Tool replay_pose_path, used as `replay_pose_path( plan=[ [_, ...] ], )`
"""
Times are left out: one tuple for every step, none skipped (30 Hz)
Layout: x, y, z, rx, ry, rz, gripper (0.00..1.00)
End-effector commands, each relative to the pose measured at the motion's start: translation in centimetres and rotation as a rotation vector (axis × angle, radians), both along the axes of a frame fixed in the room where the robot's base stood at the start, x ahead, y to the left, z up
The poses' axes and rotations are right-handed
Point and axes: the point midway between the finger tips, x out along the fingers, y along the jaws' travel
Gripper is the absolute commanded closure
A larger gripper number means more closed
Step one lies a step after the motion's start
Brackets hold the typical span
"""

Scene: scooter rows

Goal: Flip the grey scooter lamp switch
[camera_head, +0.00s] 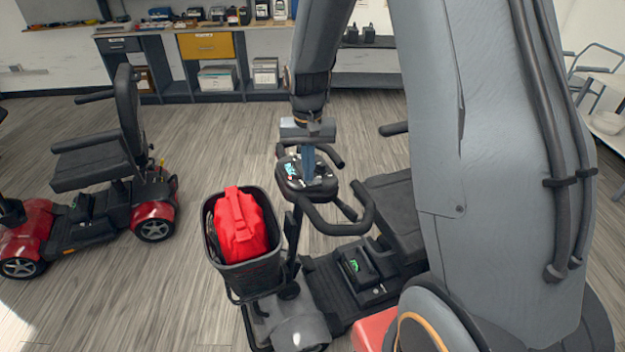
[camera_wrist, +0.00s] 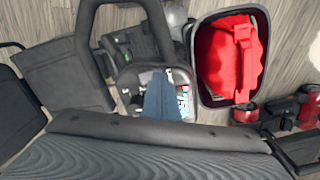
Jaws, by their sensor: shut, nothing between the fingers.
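The grey scooter (camera_head: 292,322) stands below my arm, with a looped black handlebar (camera_head: 335,226) and a dark control console (camera_head: 288,184). The console carries a small lit screen. The console also shows in the wrist view (camera_wrist: 128,76), partly covered by my fingers. My gripper (camera_head: 308,174) points down at the console, its blue fingers shut and empty. In the wrist view, the fingertips (camera_wrist: 160,84) lie over the console, left of the screen (camera_wrist: 184,99). I cannot make out the lamp switch, nor tell whether the fingers touch the console.
A black basket (camera_head: 254,281) holding a red bag (camera_head: 240,224) hangs at the grey scooter's front. A red scooter (camera_head: 153,222) stands at the left. A workbench (camera_head: 155,30) with drawers and boxes lines the back wall. Bare wood floor lies between.

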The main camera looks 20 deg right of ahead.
Motion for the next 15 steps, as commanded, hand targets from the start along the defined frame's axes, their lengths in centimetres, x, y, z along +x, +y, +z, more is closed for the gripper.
replay_pose_path(
  plan=[
    [0.0, 0.0, 0.5, 0.000, -0.001, 0.000, 1.00],
    [0.0, 0.0, 0.7, 0.000, -0.001, 0.000, 1.00],
    [0.0, 0.0, 1.0, 0.000, -0.001, 0.000, 1.00],
    [0.0, 0.0, 1.3, 0.000, -0.001, 0.000, 1.00],
    [0.0, 0.0, 1.5, 0.000, -0.001, 0.000, 1.00],
    [0.0, 0.0, 1.8, 0.000, -0.001, 0.000, 1.00],
    [0.0, 0.0, 2.0, 0.000, -0.001, 0.000, 1.00],
    [0.0, 0.0, 2.2, 0.000, -0.001, 0.000, 1.00],
    [0.0, 0.0, 2.5, 0.001, -0.001, 0.000, 1.00],
    [0.0, 0.0, 2.7, 0.000, -0.002, 0.000, 1.00],
    [0.0, 0.0, 2.9, 0.000, -0.002, 0.000, 1.00],
    [0.0, 0.0, 3.2, 0.000, -0.002, 0.000, 1.00],
    [0.0, 0.0, 3.5, 0.000, -0.002, 0.000, 1.00],
    [0.0, 0.0, 3.7, 0.000, -0.002, 0.000, 1.00],
    [0.0, 0.0, 4.0, 0.000, -0.001, 0.000, 1.00]
  ],
)
